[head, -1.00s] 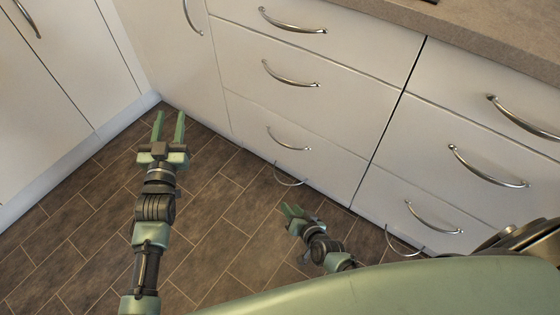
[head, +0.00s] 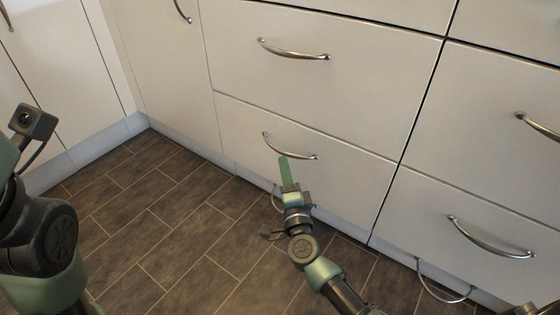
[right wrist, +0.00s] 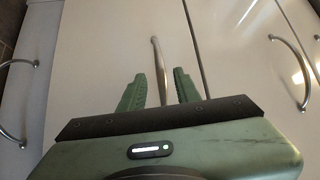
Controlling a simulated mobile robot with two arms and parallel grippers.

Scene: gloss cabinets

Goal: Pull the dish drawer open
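I cannot tell by sight which front is the dish drawer. The low white drawer (head: 240,125) in the middle column is closed, with a curved metal handle (head: 292,150). My right gripper (head: 284,160) is at this handle, its fingers seen nearly edge-on in the head view. In the right wrist view its two green fingers are spread, and a metal handle (right wrist: 157,60) runs between them, with a visible gap to each finger. My left arm is at the left edge of the head view; its fingers are not in view.
The drawer above (head: 320,90) is closed, with its own handle (head: 293,50). Closed drawers (head: 440,240) stand to the right and cupboard doors (head: 60,60) to the left. The brown tiled floor (head: 170,220) is clear in front.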

